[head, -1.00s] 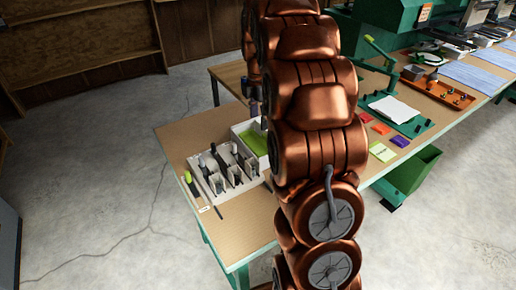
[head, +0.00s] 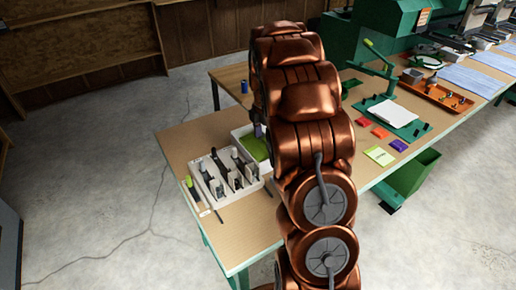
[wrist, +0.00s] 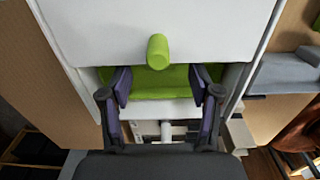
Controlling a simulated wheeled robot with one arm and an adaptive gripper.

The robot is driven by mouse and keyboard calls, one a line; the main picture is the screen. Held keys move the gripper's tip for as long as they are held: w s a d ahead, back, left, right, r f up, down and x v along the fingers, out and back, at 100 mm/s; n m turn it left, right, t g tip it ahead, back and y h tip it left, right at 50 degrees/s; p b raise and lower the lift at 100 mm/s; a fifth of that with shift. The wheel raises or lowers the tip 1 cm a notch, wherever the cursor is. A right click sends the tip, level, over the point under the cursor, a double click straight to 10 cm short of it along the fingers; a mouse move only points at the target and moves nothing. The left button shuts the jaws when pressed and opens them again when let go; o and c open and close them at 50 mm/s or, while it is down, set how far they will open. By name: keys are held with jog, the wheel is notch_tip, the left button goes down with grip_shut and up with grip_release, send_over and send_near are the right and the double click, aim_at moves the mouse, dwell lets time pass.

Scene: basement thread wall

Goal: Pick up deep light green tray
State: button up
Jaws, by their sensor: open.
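The light green tray (head: 254,148) lies in a white bin (head: 239,132) on the near table, partly hidden behind my arm in the head view. In the wrist view a light green surface (wrist: 150,88) shows between and beyond my fingers, bordered by white walls. My gripper (wrist: 161,78) is open, its two purple fingers apart over the green, with nothing held. Whether the fingers touch the green cannot be told. A green rounded peg (wrist: 157,52) stands out against a white panel just beyond the fingertips.
A white divided organizer (head: 225,180) with several dark tools stands left of the bin. A green-handled tool (head: 191,188) lies at the table's left edge. A blue spool (head: 244,86) stands behind. Coloured pads (head: 380,155) and a green press (head: 385,108) are at right.

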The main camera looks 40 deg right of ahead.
jog(key=shift+f, duration=0.35)
grip_shut()
dwell(0.3)
jog(key=shift+r, duration=0.1)
